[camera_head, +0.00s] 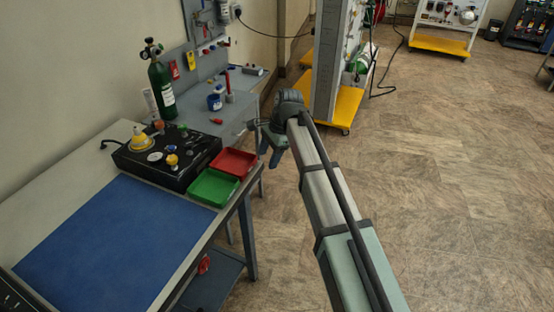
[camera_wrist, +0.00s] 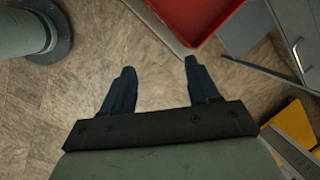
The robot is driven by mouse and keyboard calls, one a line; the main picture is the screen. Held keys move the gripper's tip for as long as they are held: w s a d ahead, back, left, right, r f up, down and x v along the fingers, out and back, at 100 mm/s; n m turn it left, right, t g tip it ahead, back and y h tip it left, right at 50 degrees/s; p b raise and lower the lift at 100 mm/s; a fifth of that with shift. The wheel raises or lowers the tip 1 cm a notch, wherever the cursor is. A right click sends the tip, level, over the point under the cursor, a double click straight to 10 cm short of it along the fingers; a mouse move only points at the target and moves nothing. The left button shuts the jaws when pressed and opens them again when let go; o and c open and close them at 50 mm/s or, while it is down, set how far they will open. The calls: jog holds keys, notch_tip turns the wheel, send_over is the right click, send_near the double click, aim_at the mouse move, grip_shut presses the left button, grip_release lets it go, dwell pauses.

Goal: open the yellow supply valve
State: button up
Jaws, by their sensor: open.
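A black trainer box (camera_head: 150,171) sits on the workbench at left in the head view. On its top are a large yellow cone-shaped part (camera_head: 138,141) at the back left and a small yellow knob (camera_head: 172,160) nearer the front. I cannot tell for sure which one is the supply valve, or its setting. My gripper (camera_head: 269,158) is open and empty, to the right of the box and past the bench's right edge. In the wrist view, my gripper (camera_wrist: 159,68) has its fingers apart over the floor, and neither yellow part shows there.
A red tray (camera_head: 233,162) and a green tray (camera_head: 213,187) lie between the box and my gripper; the red tray (camera_wrist: 202,18) tops the wrist view. A green cylinder (camera_head: 161,88) stands behind the box. A blue mat (camera_head: 115,243) lies clear in front. Floor is open at right.

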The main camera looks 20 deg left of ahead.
jog(key=shift+w+d+f, duration=0.25)
jog(key=shift+d+f, duration=0.25)
jog(key=shift+d, duration=0.15)
jog(key=shift+w+d+f, duration=0.2)
jog(key=shift+d+f, duration=0.25)
jog(key=shift+d, duration=0.15)
jog(key=n+t+h, duration=0.1)
jog(key=n+h, duration=0.2)
send_near(170, 158)
notch_tip(170, 158, down, 8)
jog(key=shift+s+d+f, duration=0.15)
jog(key=shift+d+f, duration=0.05)
jog(key=shift+f, duration=0.05)
jog(key=c, duration=1)
jog(key=shift+c, duration=0.2)
